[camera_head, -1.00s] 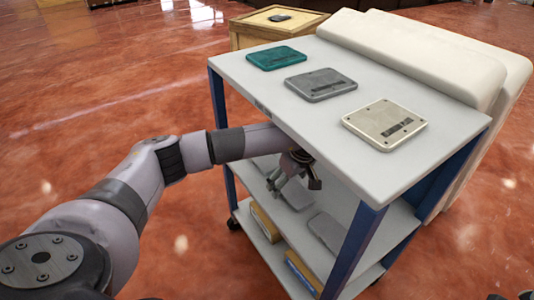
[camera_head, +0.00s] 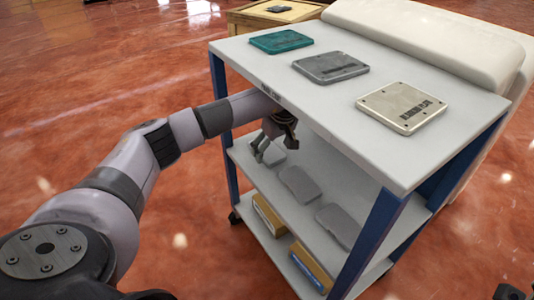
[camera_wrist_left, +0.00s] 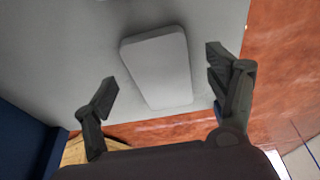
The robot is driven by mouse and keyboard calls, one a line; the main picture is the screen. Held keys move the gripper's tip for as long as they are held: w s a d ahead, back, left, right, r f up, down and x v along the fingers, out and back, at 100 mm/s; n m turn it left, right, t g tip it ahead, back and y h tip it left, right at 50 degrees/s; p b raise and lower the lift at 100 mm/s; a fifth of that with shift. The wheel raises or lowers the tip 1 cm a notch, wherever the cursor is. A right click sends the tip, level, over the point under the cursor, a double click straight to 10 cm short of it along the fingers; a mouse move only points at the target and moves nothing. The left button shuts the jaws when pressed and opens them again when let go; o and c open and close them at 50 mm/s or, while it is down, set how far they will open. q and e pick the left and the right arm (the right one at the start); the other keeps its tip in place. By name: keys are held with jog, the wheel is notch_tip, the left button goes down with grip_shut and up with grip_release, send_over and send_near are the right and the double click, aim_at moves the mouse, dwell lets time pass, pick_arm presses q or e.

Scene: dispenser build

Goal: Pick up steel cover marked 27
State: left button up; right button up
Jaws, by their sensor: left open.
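Several flat covers show in the head view; I cannot read a 27 on any. On the cart's middle shelf lie three plain grey covers: a far one (camera_head: 273,156) partly behind my gripper, a middle one (camera_head: 299,184) and a near one (camera_head: 338,226). The cart top holds a teal cover (camera_head: 281,42), a dark grey cover (camera_head: 330,68) and a pale cover (camera_head: 401,107) with dark labels. My left gripper (camera_head: 262,152) is open and empty at the far grey cover, under the top. In the left wrist view a grey cover (camera_wrist_left: 157,68) lies between the spread fingers, apparently untouched.
The cart top (camera_head: 350,125) overhangs my left gripper, and a blue post (camera_head: 219,95) stands near its forearm. Yellow-brown boxes (camera_head: 268,214) sit on the bottom shelf. A white padded block (camera_head: 430,45) stands behind the cart. A wooden crate (camera_head: 270,15) stands at the back.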

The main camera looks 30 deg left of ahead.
pick_arm(q)
jog(key=shift+w+a+f, duration=0.1)
jog(key=shift+w+a, duration=0.1)
jog(key=shift+a, duration=0.25)
jog(key=shift+w+a+f, duration=0.1)
jog(key=shift+w+a, duration=0.1)
jog(key=shift+a, duration=0.2)
jog(key=shift+w+a+f+b, duration=0.1)
jog(key=shift+a+f+b, duration=0.1)
jog(key=shift+f+b, duration=0.4)
jog(key=shift+r, duration=0.15)
jog(key=shift+c, duration=0.5)
jog(key=c, duration=1.2)
